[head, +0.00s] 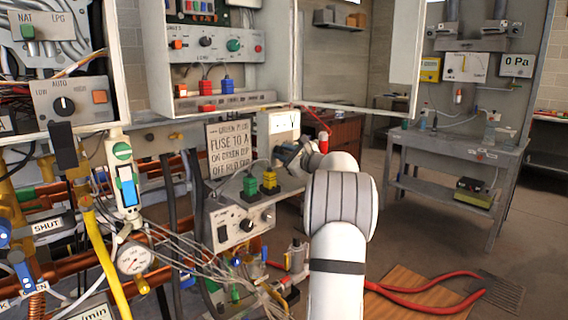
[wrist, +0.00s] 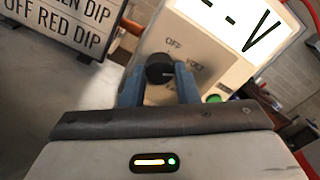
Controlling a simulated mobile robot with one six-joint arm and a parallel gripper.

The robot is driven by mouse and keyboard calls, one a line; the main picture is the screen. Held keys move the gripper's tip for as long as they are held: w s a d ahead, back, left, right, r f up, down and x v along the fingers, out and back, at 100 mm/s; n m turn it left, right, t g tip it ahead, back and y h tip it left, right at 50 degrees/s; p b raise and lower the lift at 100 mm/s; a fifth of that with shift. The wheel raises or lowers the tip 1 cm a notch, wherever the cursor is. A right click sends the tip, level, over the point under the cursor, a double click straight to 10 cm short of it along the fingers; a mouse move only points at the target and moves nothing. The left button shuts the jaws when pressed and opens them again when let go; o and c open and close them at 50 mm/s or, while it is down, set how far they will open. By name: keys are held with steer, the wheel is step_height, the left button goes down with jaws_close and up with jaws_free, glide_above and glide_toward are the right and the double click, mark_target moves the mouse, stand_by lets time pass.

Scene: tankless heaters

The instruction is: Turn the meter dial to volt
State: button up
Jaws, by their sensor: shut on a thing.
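The meter is a pale box with a lit display reading dashes and V; it fills the upper right of the wrist view (wrist: 215,52) and stands mid-frame in the head view (head: 277,122). Its round black dial (wrist: 159,64) sits on the front face under the OFF label, with VOLT printed to its right. A third label below is partly hidden. My gripper (wrist: 161,72) has its two blue fingers on either side of the dial, shut on it. A light mark on the dial points right, roughly towards VOLT. In the head view my arm mostly hides the dial.
A sign about a fuse and dips (head: 229,148) stands left of the meter. A control box (head: 240,215) with green and yellow plugs is below it. A green button (wrist: 214,99) is close to my right finger.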

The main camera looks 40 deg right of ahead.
steer(key=shift+n+b, duration=0.35)
steer(key=shift+n, duration=0.05)
steer(key=o, duration=1)
steer(key=s, duration=0.7)
steer(key=shift+s+d, duration=0.3)
steer(key=shift+s, duration=0.15)
